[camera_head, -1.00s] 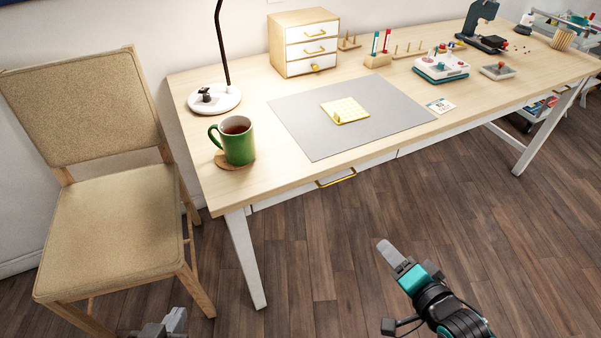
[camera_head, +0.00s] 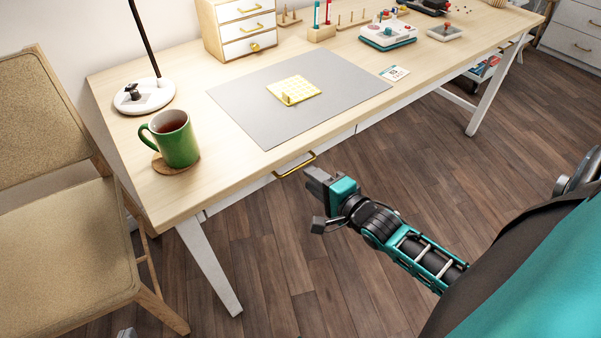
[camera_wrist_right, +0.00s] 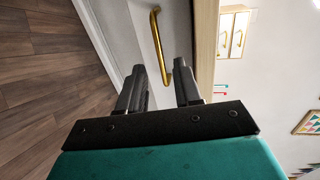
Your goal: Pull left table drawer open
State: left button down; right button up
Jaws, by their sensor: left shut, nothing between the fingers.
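The left table drawer (camera_head: 240,192) is a white front under the tabletop's near edge and looks closed. Its gold bar handle (camera_head: 295,165) also shows in the right wrist view (camera_wrist_right: 156,45). My right gripper (camera_head: 314,178) is just in front of the handle, close to its right end. In the right wrist view its two fingers (camera_wrist_right: 160,75) are open, with the handle ahead of the gap between them; I see no contact. Only a small grey tip of my left gripper (camera_head: 126,333) shows at the bottom edge of the head view; it is shut and empty, far from the drawer.
The wooden table (camera_head: 225,160) holds a green mug (camera_head: 178,145) on a coaster, a lamp base (camera_head: 145,96), a grey mat (camera_head: 240,110) and a small drawer box (camera_head: 240,30). A beige chair (camera_head: 60,240) stands at the left. The floor before the drawer is clear.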

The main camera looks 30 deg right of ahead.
jog(key=shift+b+x, duration=0.55)
jog(key=shift+x, duration=2.05)
jog(key=shift+c, duration=0.3)
grip_shut()
